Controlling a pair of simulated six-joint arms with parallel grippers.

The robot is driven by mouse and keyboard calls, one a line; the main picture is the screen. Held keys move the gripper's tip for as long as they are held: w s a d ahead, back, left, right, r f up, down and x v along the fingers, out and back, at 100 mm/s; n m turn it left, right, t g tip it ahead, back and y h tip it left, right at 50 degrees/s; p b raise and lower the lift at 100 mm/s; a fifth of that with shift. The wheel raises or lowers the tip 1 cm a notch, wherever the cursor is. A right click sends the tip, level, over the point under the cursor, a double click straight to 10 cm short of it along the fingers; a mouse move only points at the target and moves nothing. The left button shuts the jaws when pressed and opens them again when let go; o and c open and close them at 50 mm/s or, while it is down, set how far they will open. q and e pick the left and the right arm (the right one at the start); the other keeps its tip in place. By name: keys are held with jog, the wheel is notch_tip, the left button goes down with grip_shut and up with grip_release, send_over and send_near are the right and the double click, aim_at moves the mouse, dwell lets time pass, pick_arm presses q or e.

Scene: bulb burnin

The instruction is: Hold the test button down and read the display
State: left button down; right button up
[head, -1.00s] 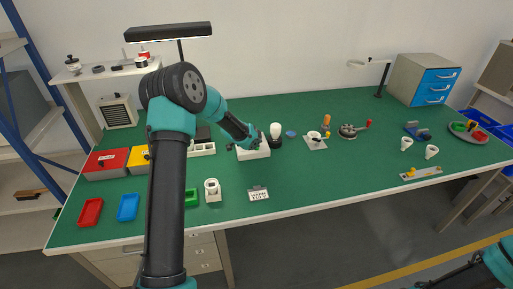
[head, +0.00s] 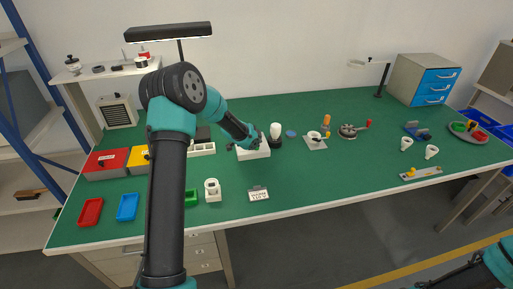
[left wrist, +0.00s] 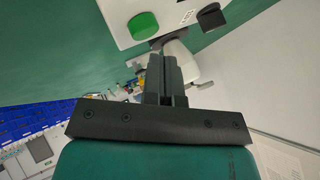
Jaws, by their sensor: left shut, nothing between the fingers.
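A white tester box (head: 262,152) stands on the green bench near its middle. My left gripper (head: 255,143) is over the box and hides part of its top. In the left wrist view the box (left wrist: 120,8) shows a round green button (left wrist: 143,25), a black knob (left wrist: 210,17) and small printed text between them. My left fingers (left wrist: 166,62) are shut and empty, and appear apart from the button. I cannot make out a display reading. A white bulb (head: 275,129) on a black base stands just right of the box. My right gripper is out of view.
A white holder (head: 212,190) and a small printed card (head: 258,194) are in front of the box. Red (head: 90,212) and blue (head: 128,207) trays lie at the front left. A white plate with a cup (head: 315,142) stands to the right. The front middle-right bench is clear.

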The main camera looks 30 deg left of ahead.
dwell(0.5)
pick_arm(q)
jog(key=shift+f, duration=0.45)
jog(key=shift+f, duration=0.4)
dwell(1.8)
jog(key=shift+r, duration=0.1)
dwell(0.4)
jog(key=shift+r, duration=0.75)
jog(key=shift+r, duration=2.5)
